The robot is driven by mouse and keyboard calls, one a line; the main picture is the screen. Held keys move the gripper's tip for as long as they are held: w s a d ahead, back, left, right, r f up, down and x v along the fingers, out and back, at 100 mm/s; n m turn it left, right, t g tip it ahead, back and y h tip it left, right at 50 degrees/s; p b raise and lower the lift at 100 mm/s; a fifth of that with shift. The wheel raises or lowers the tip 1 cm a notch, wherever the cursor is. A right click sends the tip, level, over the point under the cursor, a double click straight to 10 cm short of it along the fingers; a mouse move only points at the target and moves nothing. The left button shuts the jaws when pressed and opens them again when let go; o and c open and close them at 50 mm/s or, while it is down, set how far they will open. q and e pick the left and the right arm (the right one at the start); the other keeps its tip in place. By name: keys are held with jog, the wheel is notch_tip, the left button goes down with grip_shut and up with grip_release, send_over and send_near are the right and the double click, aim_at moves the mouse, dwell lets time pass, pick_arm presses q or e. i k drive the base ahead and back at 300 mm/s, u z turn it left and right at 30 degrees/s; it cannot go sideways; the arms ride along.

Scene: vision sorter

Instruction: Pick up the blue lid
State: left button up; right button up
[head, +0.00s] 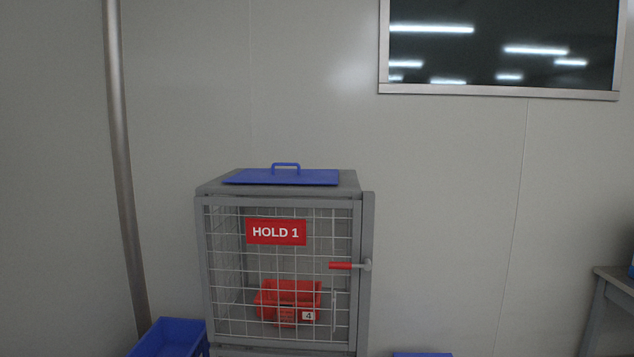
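The blue lid (312,178) is a flat blue plate with a raised loop handle (286,166) on its upper side. It lies flat on top of a grey cage cabinet (204,270) in the head view. Neither of my grippers shows in this view.
The cabinet's mesh door looks closed, with a red "HOLD 1" sign (276,232) and a red-handled latch (341,265). Inside is a red bin (290,290). A blue bin (172,335) stands at lower left. A grey table (616,278) is at right.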

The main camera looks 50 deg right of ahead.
aim_at(324, 177)
jog(key=k, duration=0.4)
jog(key=z, duration=1.25)
jog(key=k, duration=1.05)
jog(key=u, duration=0.85)
jog(key=i, duration=1.65)
jog(key=z, duration=0.35)
